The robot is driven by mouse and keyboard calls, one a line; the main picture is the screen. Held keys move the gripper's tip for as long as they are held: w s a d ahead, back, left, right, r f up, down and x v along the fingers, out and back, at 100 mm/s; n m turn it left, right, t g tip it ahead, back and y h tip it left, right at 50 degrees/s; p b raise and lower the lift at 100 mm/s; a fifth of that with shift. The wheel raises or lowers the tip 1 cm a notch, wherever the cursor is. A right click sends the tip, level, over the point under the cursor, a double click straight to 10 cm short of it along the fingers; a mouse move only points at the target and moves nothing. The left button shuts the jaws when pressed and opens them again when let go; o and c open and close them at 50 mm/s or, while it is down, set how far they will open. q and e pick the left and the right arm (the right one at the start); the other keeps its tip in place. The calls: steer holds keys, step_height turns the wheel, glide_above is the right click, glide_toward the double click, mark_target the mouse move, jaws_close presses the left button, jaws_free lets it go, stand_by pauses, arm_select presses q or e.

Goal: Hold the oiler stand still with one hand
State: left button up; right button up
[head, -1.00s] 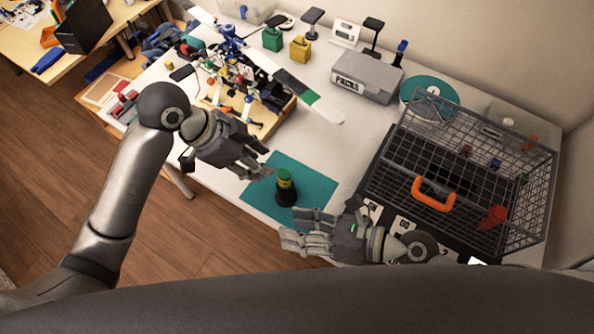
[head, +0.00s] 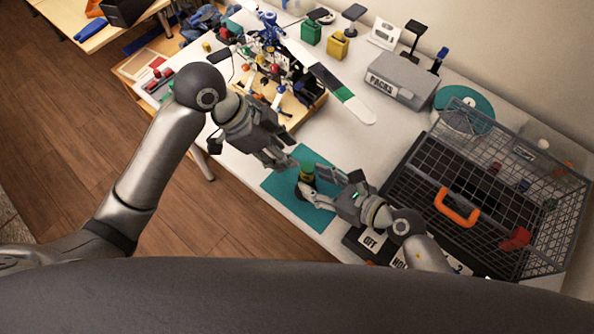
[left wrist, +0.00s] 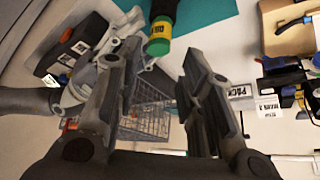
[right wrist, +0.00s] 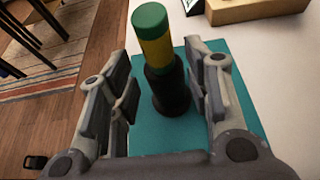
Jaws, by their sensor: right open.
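The oiler stand (head: 303,191) is a black, round, upright holder on a teal mat (head: 285,184). The oiler (head: 307,170), yellow with a green top, stands in it. In the right wrist view the stand (right wrist: 168,92) is between the fingers of my open right gripper (right wrist: 165,85), with gaps visible on both sides. In the head view the right gripper (head: 318,187) reaches the stand from the right. My left gripper (head: 285,157) is open and empty, up and left of the oiler. In the left wrist view the oiler (left wrist: 160,36) lies beyond its fingertips.
A wire cage with an orange handle (head: 457,207) stands at the right. A helicopter model on a wooden base (head: 298,112) stands behind the mat. Clear white table lies between.

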glide_above(298, 192)
steer(key=w, duration=0.3)
steer(key=f, duration=0.3)
steer(key=shift+s+a+f, duration=0.1)
steer(key=shift+a+f, duration=0.25)
steer(key=shift+a, duration=0.05)
steer(key=shift+c, duration=0.4)
steer(key=c, duration=0.8)
steer(key=shift+c, duration=0.2)
